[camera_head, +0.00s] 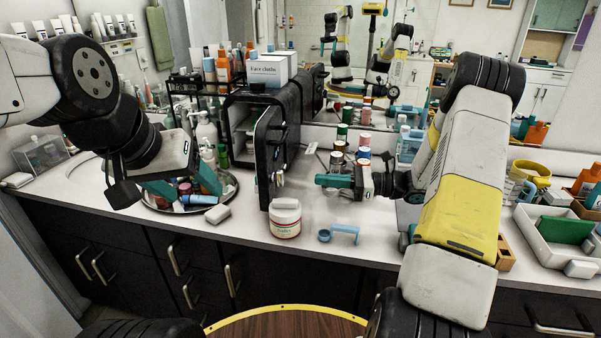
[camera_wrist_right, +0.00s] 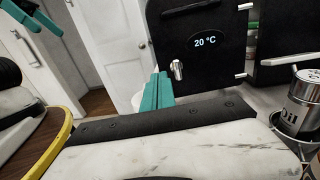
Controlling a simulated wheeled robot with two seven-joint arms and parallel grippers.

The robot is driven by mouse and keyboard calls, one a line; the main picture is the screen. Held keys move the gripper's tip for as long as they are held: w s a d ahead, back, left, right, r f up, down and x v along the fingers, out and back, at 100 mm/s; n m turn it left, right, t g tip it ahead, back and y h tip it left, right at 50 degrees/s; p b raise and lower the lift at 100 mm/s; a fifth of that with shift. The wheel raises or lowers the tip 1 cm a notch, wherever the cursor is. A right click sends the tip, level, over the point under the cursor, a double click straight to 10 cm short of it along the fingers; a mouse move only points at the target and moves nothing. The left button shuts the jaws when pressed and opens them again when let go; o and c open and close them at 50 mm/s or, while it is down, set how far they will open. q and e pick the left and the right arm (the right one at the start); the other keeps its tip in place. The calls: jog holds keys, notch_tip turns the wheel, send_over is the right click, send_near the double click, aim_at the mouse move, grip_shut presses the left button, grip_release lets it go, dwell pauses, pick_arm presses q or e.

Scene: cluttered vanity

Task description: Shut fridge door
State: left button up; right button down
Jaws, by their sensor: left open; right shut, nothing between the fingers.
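The small black fridge (camera_head: 240,120) stands on the counter in the middle of the head view. Its door (camera_head: 266,150) is open and sticks out toward the front edge. In the right wrist view the door's outer face (camera_wrist_right: 205,60) shows a 20 °C display and a small metal handle (camera_wrist_right: 177,69). My right gripper (camera_head: 320,180) is shut and empty, to the right of the door's outer face and apart from it in the head view. It also shows in the right wrist view (camera_wrist_right: 158,90). My left gripper (camera_head: 182,184) is open over the round tray, left of the fridge.
A white jar (camera_head: 286,220) stands just in front of the door. A light blue scoop-like item (camera_head: 341,233) lies to its right. The round tray (camera_head: 165,208) holds bottles and small jars. Several small jars stand behind my right gripper. A white box (camera_head: 266,70) sits on the fridge.

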aim_at(268, 176)
jog(key=x, duration=1.3)
